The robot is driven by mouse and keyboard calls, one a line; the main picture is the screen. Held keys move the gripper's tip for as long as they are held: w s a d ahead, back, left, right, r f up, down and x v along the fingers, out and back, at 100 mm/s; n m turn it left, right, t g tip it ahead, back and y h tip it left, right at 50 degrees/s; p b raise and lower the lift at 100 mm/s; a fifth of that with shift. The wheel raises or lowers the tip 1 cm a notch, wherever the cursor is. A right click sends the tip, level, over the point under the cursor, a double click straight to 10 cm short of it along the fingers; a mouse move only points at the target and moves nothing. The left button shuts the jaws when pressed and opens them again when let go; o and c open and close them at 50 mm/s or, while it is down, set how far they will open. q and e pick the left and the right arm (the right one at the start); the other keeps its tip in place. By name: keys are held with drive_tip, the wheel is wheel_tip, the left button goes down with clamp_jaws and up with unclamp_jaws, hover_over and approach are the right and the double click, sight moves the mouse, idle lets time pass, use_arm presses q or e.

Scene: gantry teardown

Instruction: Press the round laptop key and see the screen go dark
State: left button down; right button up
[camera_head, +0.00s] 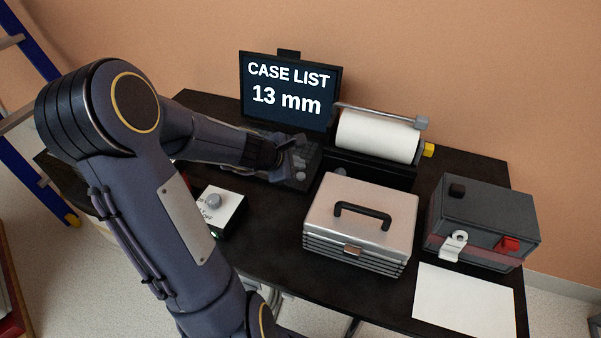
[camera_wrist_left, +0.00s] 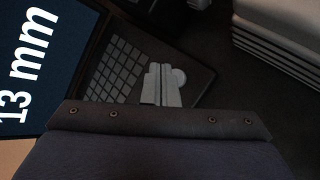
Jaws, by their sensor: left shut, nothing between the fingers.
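The laptop screen (camera_head: 290,90) is lit and reads "CASE LIST 13 mm"; part of it also shows in the left wrist view (camera_wrist_left: 30,55). The dark keyboard (camera_head: 312,155) lies in front of the screen. The round key (camera_wrist_left: 180,76) is a pale disc at the keyboard's corner, right beside the fingertips in the left wrist view. My left gripper (camera_head: 296,160) is shut and empty, low over the keyboard's right part; its pale fingers (camera_wrist_left: 161,86) hide some keys. I cannot tell whether the fingertips touch the key. My right gripper is not in view.
A paper roll on a holder (camera_head: 378,136) stands right of the screen. A silver case with a black handle (camera_head: 360,222) stands in front of it. A dark box (camera_head: 484,222) and white sheet (camera_head: 464,302) are at right. A small box with a knob (camera_head: 221,208) is near my arm.

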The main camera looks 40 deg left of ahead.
use_arm(q)
wheel_tip(320, 180, up, 5)
drive_tip(key=p, duration=0.4)
drive_tip(key=shift+r, duration=0.2)
idle(0.5)
drive_tip(key=s+d+r+m+h+p, duration=0.25)
drive_tip(key=s+d+r+m, duration=0.35)
drive_tip(key=d+r+m, duration=0.6)
drive_tip(key=s+d+f+m+g+p, duration=0.1)
drive_tip(key=s+d+m+g, duration=0.2)
drive_tip(key=s+m, duration=0.9)
drive_tip(key=s+d, duration=0.3)
drive_tip(key=shift+s+d+f+g, duration=0.15)
drive_tip(key=shift+s+f+g, duration=0.05)
drive_tip(key=shift+g, duration=0.1)
